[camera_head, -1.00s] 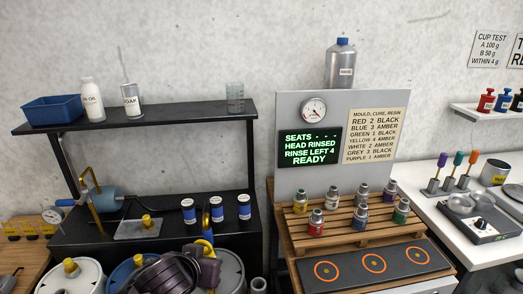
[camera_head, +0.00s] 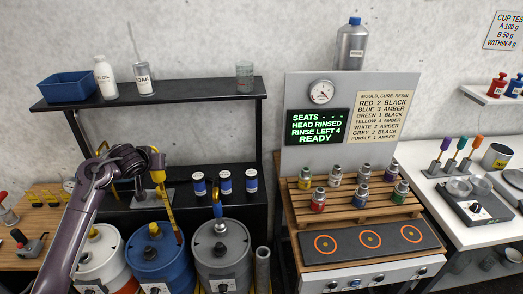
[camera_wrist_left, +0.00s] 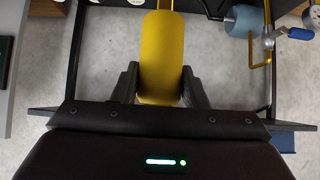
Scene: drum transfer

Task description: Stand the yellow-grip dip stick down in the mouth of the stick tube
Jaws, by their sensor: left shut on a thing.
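My left gripper (camera_head: 157,171) is shut on the yellow grip of the dip stick (camera_head: 159,178), above the blue drum. The stick hangs down from the jaws, slightly tilted, with its lower end in front of the blue drum's right side. In the left wrist view the yellow grip (camera_wrist_left: 162,55) sits between the two fingers (camera_wrist_left: 160,88). An upright grey tube (camera_head: 262,268), which looks like the stick tube, stands on the floor right of the grey drum, apart from the stick. My right gripper is out of view.
White (camera_head: 100,255), blue (camera_head: 160,262) and grey (camera_head: 222,250) drums stand in a row. A blue-and-yellow fitting (camera_head: 218,205) rises from the grey drum. Behind is a black shelf unit (camera_head: 190,96) with several small cans. The wooden bench (camera_head: 291,240) stands right of the tube.

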